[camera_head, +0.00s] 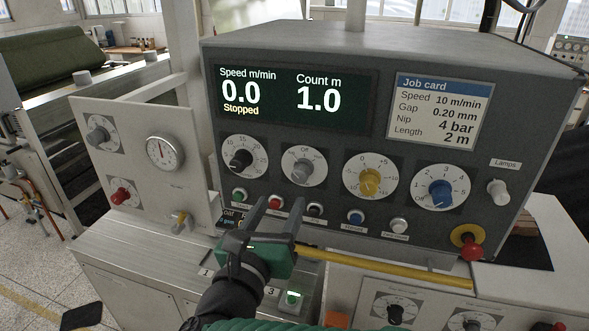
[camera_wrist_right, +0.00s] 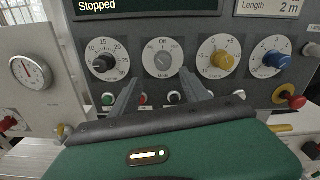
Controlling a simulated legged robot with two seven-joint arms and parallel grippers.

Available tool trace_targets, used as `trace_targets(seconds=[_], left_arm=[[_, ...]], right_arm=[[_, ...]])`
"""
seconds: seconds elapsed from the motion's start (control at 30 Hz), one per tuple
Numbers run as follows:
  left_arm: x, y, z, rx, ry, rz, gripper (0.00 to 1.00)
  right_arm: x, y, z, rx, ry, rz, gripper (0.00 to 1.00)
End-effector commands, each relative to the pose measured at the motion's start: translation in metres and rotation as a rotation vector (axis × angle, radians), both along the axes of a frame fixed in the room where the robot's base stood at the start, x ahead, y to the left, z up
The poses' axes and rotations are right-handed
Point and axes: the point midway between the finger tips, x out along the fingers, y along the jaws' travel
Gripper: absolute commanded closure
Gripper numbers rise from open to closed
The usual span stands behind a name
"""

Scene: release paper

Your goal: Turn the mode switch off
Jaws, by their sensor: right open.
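The mode switch is the grey knob (camera_head: 302,171) on a white dial marked "Off" at its top, second from the left on the dark control panel. It also shows in the right wrist view (camera_wrist_right: 163,60), straight ahead above the fingers. I cannot tell exactly where its pointer is set. My right gripper (camera_head: 278,206) is open and empty, in front of the button row and below the knob, apart from it. Its two fingers (camera_wrist_right: 160,80) point towards the panel in the right wrist view. My left gripper is not in view.
A black knob (camera_head: 240,159) is left of the switch; a yellow knob (camera_head: 369,182) and blue knob (camera_head: 440,193) are right. Small buttons, including a red one (camera_head: 274,202), line up below. A red emergency button (camera_head: 471,252) and yellow bar (camera_head: 390,270) are lower right. The display (camera_head: 290,97) reads "Stopped".

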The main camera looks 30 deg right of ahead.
Motion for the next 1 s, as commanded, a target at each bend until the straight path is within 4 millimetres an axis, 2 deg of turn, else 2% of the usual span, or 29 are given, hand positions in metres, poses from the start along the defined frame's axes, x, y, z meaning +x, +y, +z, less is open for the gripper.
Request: trace_targets(seconds=[0.03, 0.1, 0.33, 0.5, 0.77, 0.87, 1.0], left_arm=[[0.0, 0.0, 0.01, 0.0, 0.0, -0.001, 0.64], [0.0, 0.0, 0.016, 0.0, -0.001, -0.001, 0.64], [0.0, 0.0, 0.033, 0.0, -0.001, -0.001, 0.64], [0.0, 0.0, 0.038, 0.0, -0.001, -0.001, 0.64], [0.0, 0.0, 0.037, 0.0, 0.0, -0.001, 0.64], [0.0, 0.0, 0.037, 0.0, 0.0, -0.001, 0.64], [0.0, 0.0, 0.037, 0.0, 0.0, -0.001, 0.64]], right_arm=[[0.008, -0.012, 0.005, -0.001, 0.003, -0.006, 0.46], [0.02, -0.027, 0.004, 0.0, 0.004, -0.007, 0.46], [0.056, -0.063, 0.004, -0.002, 0.004, -0.004, 0.46], [0.069, -0.075, 0.003, -0.003, 0.001, -0.002, 0.46], [0.071, -0.081, 0.001, 0.0, -0.001, -0.002, 0.46], [0.071, -0.081, 0.001, 0.0, -0.001, -0.002, 0.55], [0.071, -0.083, 0.0, 0.001, 0.0, -0.002, 0.73]])
